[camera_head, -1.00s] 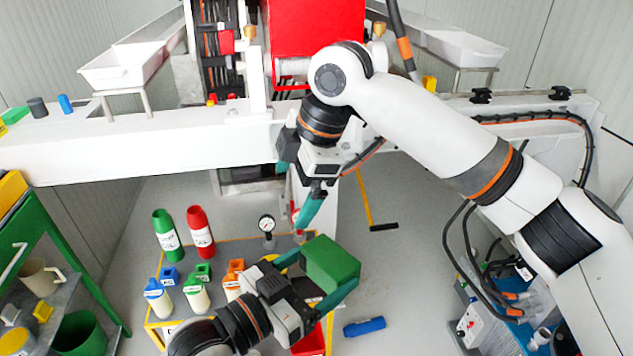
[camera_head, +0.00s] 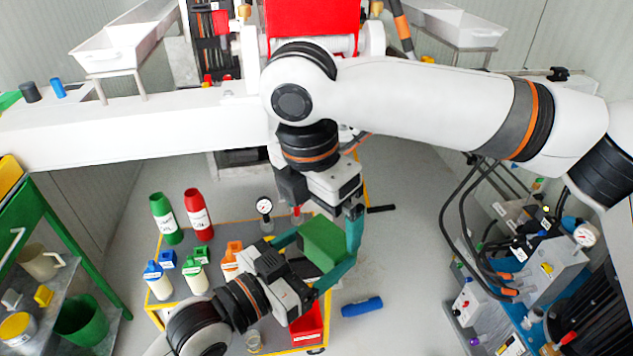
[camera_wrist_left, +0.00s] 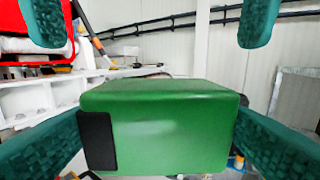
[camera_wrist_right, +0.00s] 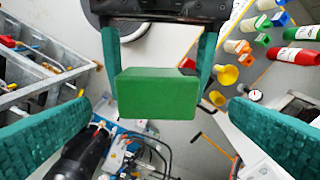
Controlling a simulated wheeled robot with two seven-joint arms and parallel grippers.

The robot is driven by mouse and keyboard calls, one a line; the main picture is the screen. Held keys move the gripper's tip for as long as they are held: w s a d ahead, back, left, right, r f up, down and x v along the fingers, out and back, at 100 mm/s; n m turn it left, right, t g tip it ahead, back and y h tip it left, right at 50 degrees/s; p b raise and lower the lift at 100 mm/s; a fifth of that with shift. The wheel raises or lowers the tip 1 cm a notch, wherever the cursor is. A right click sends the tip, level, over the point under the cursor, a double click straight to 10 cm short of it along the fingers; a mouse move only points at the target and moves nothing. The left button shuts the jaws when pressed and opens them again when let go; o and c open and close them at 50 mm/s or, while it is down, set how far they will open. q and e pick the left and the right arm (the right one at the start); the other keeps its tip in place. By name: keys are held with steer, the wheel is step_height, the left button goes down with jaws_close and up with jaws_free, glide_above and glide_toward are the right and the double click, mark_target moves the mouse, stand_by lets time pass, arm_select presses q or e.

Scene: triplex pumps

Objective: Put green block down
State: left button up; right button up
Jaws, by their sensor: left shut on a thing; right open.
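The green block (camera_head: 322,242) is held above the right part of the small yellow-edged table (camera_head: 230,236). My left gripper (camera_head: 325,245) is shut on it, with a teal finger on either side. The block fills the middle of the left wrist view (camera_wrist_left: 160,125). In the right wrist view the block (camera_wrist_right: 157,95) hangs between the left fingers, in front of the open right fingers. My right gripper (camera_head: 318,212) is open, just above and beside the block in the head view. The right fingers look empty, and they are partly hidden behind the left gripper.
A green bottle (camera_head: 165,218), a red bottle (camera_head: 198,214) and small white bottles (camera_head: 158,280) stand on the table's left part. A gauge (camera_head: 264,207) stands at its back. A red bin (camera_head: 308,325) is at its front right. A blue object (camera_head: 362,307) lies on the floor.

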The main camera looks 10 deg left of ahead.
mark_target(324, 235)
steer(key=shift+w+d+f, duration=0.1)
steer(key=shift+w+f, duration=0.05)
steer(key=shift+f, duration=0.7)
steer(key=shift+w+d+f, duration=0.1)
steer(key=shift+f, duration=0.75)
steer(key=shift+a, duration=0.1)
steer(key=c, duration=1.1)
steer(key=o, duration=1.1)
steer(key=shift+r, duration=0.1)
